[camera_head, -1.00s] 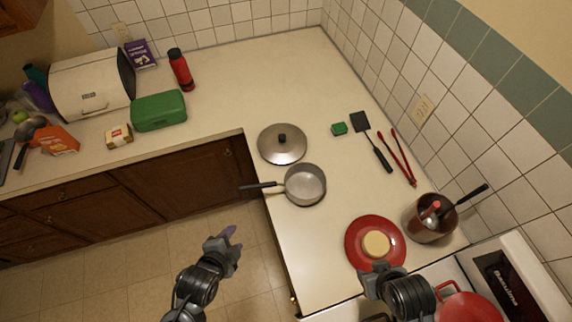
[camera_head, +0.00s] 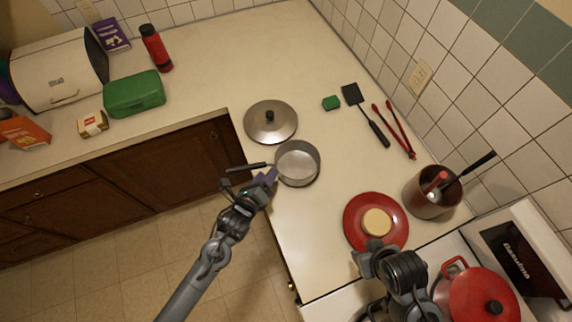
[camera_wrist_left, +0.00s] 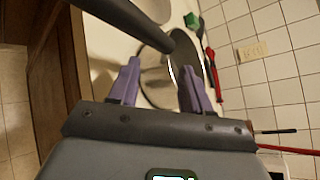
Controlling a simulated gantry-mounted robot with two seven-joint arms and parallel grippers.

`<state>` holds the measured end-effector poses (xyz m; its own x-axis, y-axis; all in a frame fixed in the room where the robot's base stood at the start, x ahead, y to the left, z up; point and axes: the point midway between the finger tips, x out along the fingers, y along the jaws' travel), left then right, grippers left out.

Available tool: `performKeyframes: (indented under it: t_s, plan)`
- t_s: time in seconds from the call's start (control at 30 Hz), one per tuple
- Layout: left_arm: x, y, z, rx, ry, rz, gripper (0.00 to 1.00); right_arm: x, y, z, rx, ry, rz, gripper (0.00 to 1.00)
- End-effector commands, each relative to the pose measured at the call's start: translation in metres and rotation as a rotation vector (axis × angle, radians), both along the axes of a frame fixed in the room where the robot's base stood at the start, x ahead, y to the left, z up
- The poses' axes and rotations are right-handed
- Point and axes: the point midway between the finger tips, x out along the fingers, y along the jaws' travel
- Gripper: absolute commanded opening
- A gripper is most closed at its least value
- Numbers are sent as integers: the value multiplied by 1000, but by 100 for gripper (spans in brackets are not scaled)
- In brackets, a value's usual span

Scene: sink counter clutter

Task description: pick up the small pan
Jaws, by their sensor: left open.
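The small pan (camera_head: 297,164) is a grey metal pan near the inner corner edge of the counter. Its black handle (camera_head: 247,167) points left over the edge. My left gripper (camera_head: 258,178) is open beside the handle, close to the pan's left side. In the left wrist view the two purple fingers (camera_wrist_left: 158,88) are apart, and the dark handle (camera_wrist_left: 130,20) crosses above and between their tips; contact cannot be told. My right gripper (camera_head: 368,256) is by the front edge of the red plate, its fingers mostly hidden.
A metal lid (camera_head: 270,122) lies just behind the pan. A red plate (camera_head: 361,218) with a pale round item (camera_head: 377,222) is at right.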

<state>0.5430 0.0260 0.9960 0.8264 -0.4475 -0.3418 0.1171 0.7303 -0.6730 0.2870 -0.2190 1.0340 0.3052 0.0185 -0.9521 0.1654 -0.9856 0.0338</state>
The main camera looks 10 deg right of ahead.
Motion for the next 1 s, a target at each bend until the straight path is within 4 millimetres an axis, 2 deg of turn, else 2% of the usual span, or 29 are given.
performKeyframes:
  t_s: [0.27, 0.63, 1.0]
  plan:
    - [12, -6, -2, -2, 0, 0, 48, 1, 0, 4, 0, -1, 0, 43]
    - [44, -23, -14, -1, 1, 1, 48, 1, 0, 13, -1, -2, 0, 43]
    - [48, -26, -17, -1, 1, 0, 48, 1, 0, 12, -1, -2, 0, 43]
